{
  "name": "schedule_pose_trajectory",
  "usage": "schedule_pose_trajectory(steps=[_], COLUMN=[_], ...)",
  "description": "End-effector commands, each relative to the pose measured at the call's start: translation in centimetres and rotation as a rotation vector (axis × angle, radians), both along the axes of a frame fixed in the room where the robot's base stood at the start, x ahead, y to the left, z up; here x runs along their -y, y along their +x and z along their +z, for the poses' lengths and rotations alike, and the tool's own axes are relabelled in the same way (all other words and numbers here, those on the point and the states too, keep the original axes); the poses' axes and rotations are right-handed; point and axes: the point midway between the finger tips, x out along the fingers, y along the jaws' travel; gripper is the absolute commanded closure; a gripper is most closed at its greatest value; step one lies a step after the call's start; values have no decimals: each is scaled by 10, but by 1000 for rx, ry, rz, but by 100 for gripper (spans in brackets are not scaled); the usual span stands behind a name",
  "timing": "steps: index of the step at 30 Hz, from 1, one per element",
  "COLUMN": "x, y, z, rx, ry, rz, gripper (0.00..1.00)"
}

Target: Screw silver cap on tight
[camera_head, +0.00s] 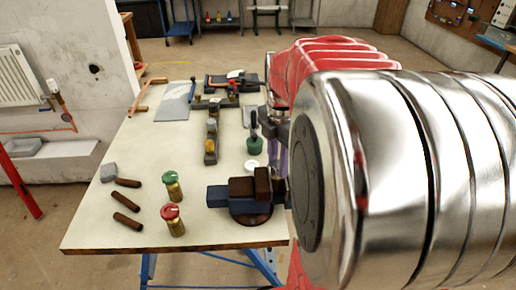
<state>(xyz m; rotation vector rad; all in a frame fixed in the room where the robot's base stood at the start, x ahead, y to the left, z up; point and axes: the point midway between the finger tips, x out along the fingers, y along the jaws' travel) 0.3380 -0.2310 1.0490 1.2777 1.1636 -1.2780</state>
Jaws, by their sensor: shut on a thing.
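My arm fills the right of the view and hides much of what is behind it. My gripper (270,122) shows only in part as dark pieces at the arm's left edge, above the right side of the workbench (110,228). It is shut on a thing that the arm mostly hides. I cannot make out a silver cap. A purplish, see-through upright shape (284,160) shows just below the gripper, partly covered. A small white disc (252,165) lies on the bench to the left of it.
A blue and brown vise (240,195) stands at the bench's front right. Red-topped (173,220) and green-topped (172,185) brass valves stand left of it, near several brown cylinders (127,221). A dark-stemmed green object (254,145) stands close to the gripper. Grey fittings (211,140) stand mid-bench.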

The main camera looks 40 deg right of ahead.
Motion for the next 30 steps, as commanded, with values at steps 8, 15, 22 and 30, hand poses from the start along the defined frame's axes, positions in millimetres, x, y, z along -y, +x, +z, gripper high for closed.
schedule_pose_trajectory(steps=[8, 15, 22, 30], x=[0, 0, 0, 0], y=[0, 0, 0, 0], z=[0, 0, -1, -1], rx=[0, 0, 0, 0], ry=[0, 0, 0, 0], rz=[-217, -406, -588, -801], gripper=[100, 100, 100, 100])
